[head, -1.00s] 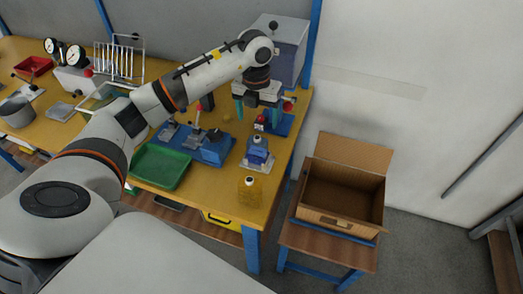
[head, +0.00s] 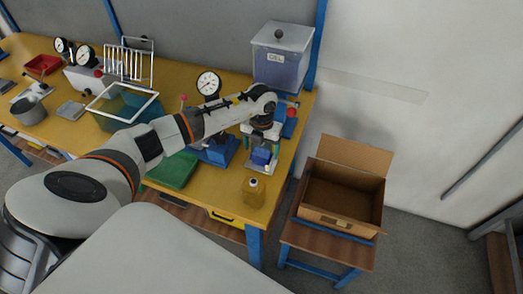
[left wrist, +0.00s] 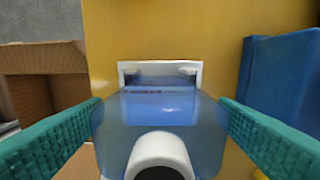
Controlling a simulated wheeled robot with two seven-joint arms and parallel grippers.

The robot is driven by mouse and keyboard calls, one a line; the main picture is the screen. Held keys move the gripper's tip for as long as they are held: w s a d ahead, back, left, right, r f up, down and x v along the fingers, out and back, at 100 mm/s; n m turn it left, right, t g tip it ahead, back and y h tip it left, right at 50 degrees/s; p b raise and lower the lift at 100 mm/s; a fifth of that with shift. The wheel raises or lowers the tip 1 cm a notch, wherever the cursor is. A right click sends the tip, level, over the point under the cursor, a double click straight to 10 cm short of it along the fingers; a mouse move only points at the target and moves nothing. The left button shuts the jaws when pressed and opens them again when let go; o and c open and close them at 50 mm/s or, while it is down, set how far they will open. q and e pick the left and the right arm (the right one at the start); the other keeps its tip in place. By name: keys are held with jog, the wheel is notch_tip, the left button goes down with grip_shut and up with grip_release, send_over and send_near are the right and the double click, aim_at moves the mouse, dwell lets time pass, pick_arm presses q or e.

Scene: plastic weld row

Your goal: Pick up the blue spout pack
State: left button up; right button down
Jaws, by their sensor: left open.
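The blue spout pack (head: 261,156) stands upright near the right end of the yellow table, on a small pale holder. My left gripper (head: 261,162) is over it, pointing down, with its two teal fingers apart on either side. In the left wrist view the translucent blue pack (left wrist: 158,105) fills the middle, its white spout towards the camera at the bottom. The open fingers (left wrist: 158,112) flank it left and right, and I cannot tell whether they touch it. The pale holder (left wrist: 122,70) shows behind the pack. My right gripper is not in view.
An amber bottle (head: 253,191) stands just in front of the pack. A blue fixture (head: 219,154) and a green tray (head: 172,171) are to the left. A clear bin (head: 281,58) stands behind. An open cardboard box (head: 340,197) sits on a stool at the right.

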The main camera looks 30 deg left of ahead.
pick_arm(q)
jog(key=c, duration=1.1)
